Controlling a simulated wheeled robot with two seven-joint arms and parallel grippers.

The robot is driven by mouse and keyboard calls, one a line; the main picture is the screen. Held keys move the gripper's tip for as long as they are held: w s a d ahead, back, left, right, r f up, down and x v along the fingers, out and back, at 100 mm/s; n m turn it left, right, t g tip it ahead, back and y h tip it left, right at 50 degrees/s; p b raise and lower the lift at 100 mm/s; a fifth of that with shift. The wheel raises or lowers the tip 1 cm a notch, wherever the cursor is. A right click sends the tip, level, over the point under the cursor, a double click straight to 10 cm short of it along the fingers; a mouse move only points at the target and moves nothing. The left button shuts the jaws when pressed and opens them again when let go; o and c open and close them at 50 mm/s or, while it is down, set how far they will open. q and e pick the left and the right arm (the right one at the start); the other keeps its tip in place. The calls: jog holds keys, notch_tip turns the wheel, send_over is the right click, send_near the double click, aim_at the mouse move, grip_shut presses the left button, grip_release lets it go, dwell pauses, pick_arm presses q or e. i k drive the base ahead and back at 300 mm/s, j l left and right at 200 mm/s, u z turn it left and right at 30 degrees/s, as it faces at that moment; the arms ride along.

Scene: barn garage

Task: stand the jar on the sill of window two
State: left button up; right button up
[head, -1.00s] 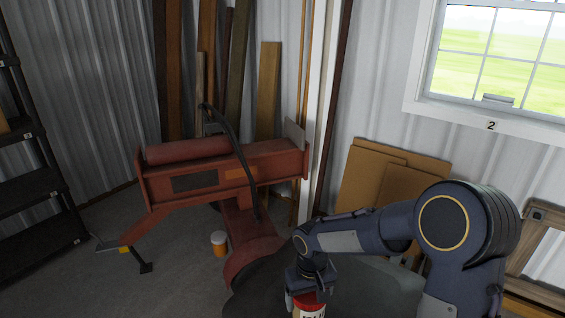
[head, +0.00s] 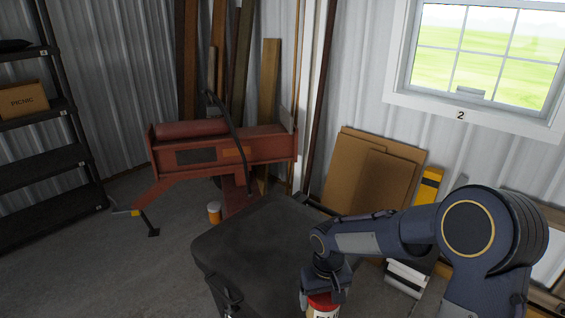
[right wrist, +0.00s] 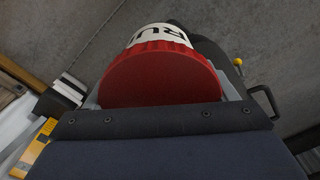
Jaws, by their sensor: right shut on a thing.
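The jar (head: 322,303) has a red lid and a white label with dark letters; its lower part is cut off by the bottom edge of the head view. My right gripper (head: 326,288) is shut on the jar at the lid and points down. In the right wrist view the jar's red lid (right wrist: 160,82) fills the middle, with part of the label beyond it. Window two (head: 485,55), marked with a "2" plate (head: 461,115), is at the upper right, and its sill (head: 475,101) is well away from the jar. My left gripper is not in view.
A small grey object (head: 472,92) is at the window's lower edge. A black bulky thing (head: 255,250) stands left of my right arm. Cardboard sheets (head: 365,175) lean below the window. A red machine (head: 220,155), an orange-and-white container (head: 214,212) and a dark shelf (head: 50,165) are farther left.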

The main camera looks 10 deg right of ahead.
aim_at(514, 115)
jog(key=l+u, duration=0.1)
jog(key=l, duration=1.5)
jog(key=i+l, duration=0.15)
jog(key=l, duration=0.25)
jog(key=i+l, duration=0.1)
jog(key=l, duration=0.3)
jog(key=i+l, duration=0.15)
jog(key=l, duration=0.3)
jog(key=i+l+u, duration=0.1)
jog(key=l, duration=0.3)
jog(key=i+l, duration=0.15)
jog(key=l, duration=0.25)
jog(key=i+l, duration=0.1)
jog(key=l, duration=0.3)
jog(key=i+l, duration=0.1)
jog(key=l, duration=0.35)
jog(key=i+u, duration=0.05)
